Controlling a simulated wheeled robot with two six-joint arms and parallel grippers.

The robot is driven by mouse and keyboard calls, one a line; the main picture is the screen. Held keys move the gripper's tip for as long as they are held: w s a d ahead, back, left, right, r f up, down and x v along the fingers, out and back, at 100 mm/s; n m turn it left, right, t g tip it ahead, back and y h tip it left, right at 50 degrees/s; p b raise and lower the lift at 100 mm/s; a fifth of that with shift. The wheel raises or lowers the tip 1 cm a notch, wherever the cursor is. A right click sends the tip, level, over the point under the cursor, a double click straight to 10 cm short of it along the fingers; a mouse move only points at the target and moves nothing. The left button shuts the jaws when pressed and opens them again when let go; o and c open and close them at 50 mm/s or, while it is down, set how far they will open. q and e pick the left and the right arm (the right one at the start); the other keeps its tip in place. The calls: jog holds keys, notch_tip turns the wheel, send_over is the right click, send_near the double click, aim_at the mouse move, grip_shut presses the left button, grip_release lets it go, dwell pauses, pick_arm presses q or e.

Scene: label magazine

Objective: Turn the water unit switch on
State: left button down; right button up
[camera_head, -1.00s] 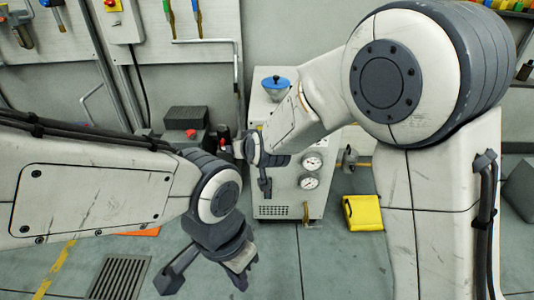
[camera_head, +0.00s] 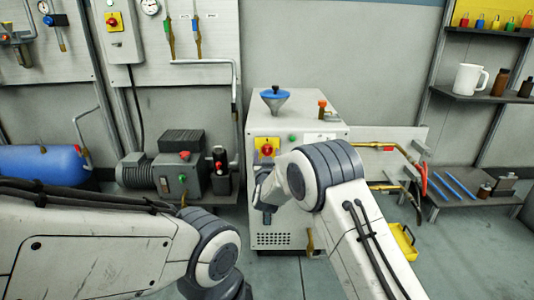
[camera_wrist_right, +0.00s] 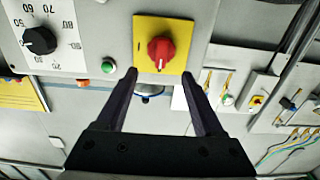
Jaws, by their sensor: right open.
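The water unit (camera_head: 285,125) is a light grey box with a blue funnel on top, in the middle of the head view. Its switch (camera_head: 266,149) is a red knob on a yellow plate. The switch (camera_wrist_right: 161,50) also shows close up in the right wrist view. My right gripper (camera_head: 264,208) is in front of the unit, below the switch in the picture. In the right wrist view the right gripper (camera_wrist_right: 168,74) is open and empty, its fingertips near the yellow plate. The knob shows beyond them, not between them. My left gripper's fingers are outside the frame.
A green button (camera_wrist_right: 108,67) and a black dial knob (camera_wrist_right: 40,40) sit beside the switch. A motor unit (camera_head: 165,172) stands left of the water unit. Brass torches and hoses (camera_head: 405,165) are at the right, near a yellow case (camera_head: 404,240).

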aim_at(267, 149)
jog(key=shift+w+b, duration=0.45)
jog(key=shift+w, duration=1.8)
